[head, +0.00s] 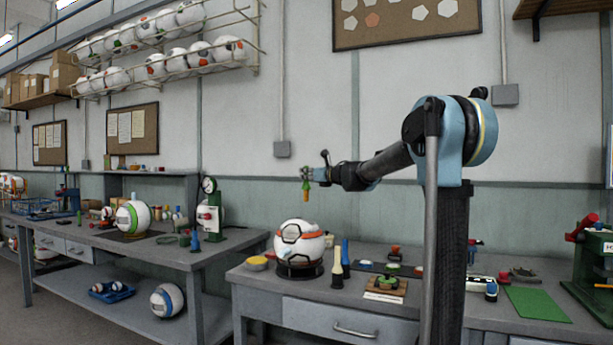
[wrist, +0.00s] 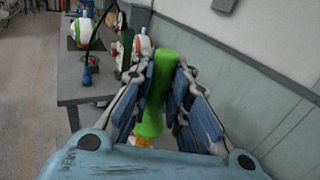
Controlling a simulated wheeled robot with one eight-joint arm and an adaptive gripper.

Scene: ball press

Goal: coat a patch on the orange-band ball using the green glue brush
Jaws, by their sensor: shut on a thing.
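The orange-band ball (head: 299,236) is white with dark-edged panels and an orange band. It sits in a black ring stand (head: 299,271) on the near workbench. A light-blue mark shows low on its front. My gripper (head: 307,174) is shut on the green glue brush (head: 306,186), well above the ball and apart from it. The brush hangs about upright, with an orange-yellow lower end. In the wrist view the green handle (wrist: 157,92) stands between the two fingers, with an orange-yellow bit below it. The ball is not clearly visible there.
Blue (head: 345,258) and pale (head: 337,268) upright tools stand close right of the ball. A yellow round pad (head: 257,263) lies at its left. A wooden block with a green knob (head: 386,287) lies right. Another bench with a green-band ball (head: 133,217) stands left. Air around my gripper is clear.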

